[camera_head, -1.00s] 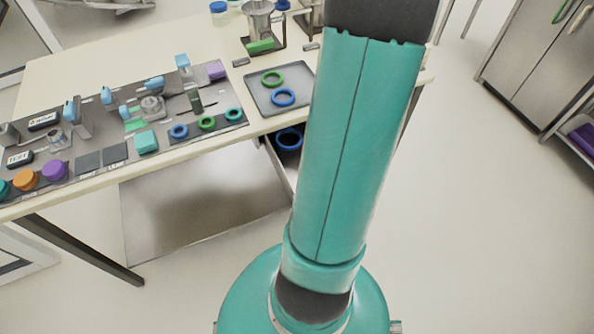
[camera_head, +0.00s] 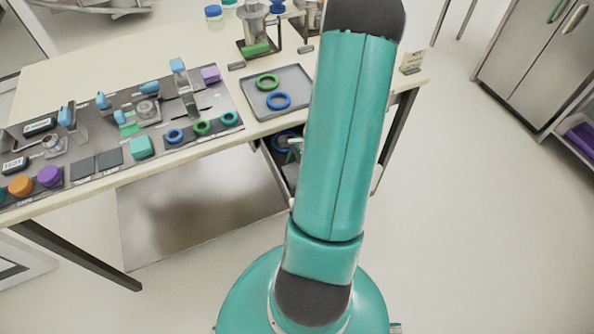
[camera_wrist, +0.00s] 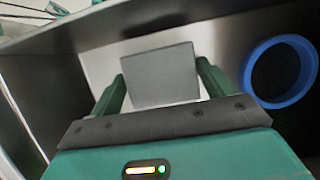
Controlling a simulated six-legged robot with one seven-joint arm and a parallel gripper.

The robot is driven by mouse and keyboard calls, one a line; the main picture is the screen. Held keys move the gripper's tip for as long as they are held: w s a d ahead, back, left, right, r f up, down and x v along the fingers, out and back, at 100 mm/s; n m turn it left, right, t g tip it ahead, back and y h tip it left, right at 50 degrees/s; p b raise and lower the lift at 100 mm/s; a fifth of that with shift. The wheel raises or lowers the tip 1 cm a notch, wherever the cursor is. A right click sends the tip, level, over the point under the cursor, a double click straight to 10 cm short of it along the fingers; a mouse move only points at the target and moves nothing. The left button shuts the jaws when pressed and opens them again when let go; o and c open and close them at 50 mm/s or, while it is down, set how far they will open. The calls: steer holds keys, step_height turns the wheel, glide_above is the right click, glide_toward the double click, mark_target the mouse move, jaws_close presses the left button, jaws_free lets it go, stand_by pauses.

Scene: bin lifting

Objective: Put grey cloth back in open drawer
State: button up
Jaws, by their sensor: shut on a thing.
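In the wrist view the grey cloth (camera_wrist: 160,78) is a flat, grey, squarish piece between the two green fingers of my gripper (camera_wrist: 162,75), which is shut on it. The open drawer (camera_wrist: 40,75) surrounds them, with metal walls and a pale floor. I cannot tell whether the cloth touches the floor. In the head view the drawer (camera_head: 283,172) sticks out under the table's front edge, partly hidden behind my arm. Part of my gripper (camera_head: 296,147) shows at it; the cloth is hidden there.
A blue ring (camera_wrist: 280,72) lies in the drawer to the right of my gripper, and also shows in the head view (camera_head: 281,137). A grey tray (camera_head: 294,78) with a green and a blue ring stands on the table (camera_head: 190,157) above. Open floor lies right of the table.

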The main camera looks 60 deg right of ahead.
steer(key=o, duration=0.8)
steer(key=shift+f, duration=0.15)
steer(key=v, duration=1.2)
step_height(320, 180, up, 7)
steer(key=n+h, duration=0.1)
steer(key=n, duration=0.4)
glide_above(284, 173)
steer(key=w+a+r+n+h, duration=0.1)
steer(key=w+a+r+n, duration=0.15)
steer(key=a+r, duration=0.2)
steer(key=w+a+r+n+h, duration=0.1)
steer(key=a+r+n, duration=0.2)
steer(key=a+n, duration=0.15)
steer(key=s+a+r+n+t, duration=0.1)
steer(key=a+r+n, duration=0.2)
steer(key=a, duration=0.3)
steer(key=s+a+r+n+t, duration=0.1)
steer(key=s+a+r+n, duration=0.1)
steer(key=a+r+n, duration=0.2)
steer(key=s+a+r+n+t, duration=0.1)
steer(key=a+r+n, duration=0.2)
steer(key=a, duration=0.6)
steer(key=shift+s+a+r+n+h, duration=0.1)
steer(key=shift+s+a+n+h, duration=0.1)
steer(key=shift+n, duration=0.35)
steer(key=shift+s+a+r+n+h, duration=0.1)
steer(key=shift+s+r+n+h, duration=0.1)
steer(key=shift+n, duration=0.35)
